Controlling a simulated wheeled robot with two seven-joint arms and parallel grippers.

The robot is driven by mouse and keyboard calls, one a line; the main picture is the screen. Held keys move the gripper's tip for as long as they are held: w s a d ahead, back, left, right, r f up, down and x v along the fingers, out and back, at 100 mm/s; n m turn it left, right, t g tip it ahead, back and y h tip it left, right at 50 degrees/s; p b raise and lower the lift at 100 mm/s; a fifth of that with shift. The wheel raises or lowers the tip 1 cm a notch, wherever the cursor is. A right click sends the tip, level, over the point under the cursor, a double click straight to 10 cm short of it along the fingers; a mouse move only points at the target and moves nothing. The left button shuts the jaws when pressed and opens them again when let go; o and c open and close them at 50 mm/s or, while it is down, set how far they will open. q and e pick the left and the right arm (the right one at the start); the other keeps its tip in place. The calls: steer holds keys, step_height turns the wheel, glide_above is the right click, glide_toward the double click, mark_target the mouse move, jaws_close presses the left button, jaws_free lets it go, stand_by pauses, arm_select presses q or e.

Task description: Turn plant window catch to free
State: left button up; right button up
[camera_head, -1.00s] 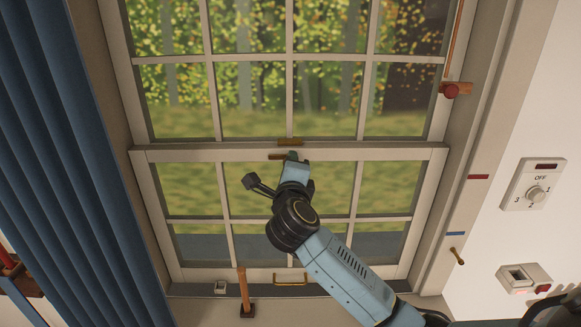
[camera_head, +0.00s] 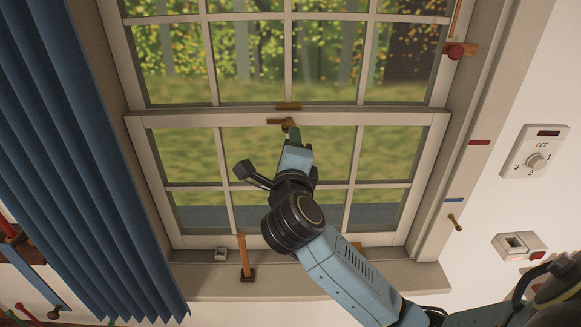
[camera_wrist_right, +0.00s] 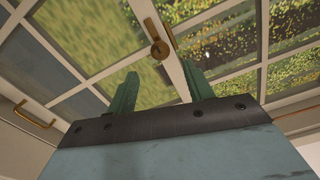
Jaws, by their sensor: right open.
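The window catch (camera_head: 276,121) is a small brass lever with a round pivot on the top rail of the lower sash. Its lever lies along the rail, pointing left. A brass keeper (camera_head: 288,106) sits just above it on the upper sash's rail. In the right wrist view the catch (camera_wrist_right: 158,47) lies just beyond the fingertips, with the keeper (camera_wrist_right: 168,32) beside its lever. My right gripper (camera_wrist_right: 160,84) is open, its green fingers apart with nothing between them. It also shows in the head view (camera_head: 293,134), just below the pivot. My left gripper is not in view.
A blue curtain (camera_head: 70,150) hangs at the left. A dial (camera_head: 536,160) and a switch (camera_head: 518,245) are on the right wall. A brass pull (camera_wrist_right: 34,115) is on the lower sash.

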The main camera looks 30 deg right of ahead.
steer(key=v, duration=0.5)
steer(key=shift+s+a+b, duration=0.2)
steer(key=shift+s+b, duration=0.05)
steer(key=shift+b, duration=0.1)
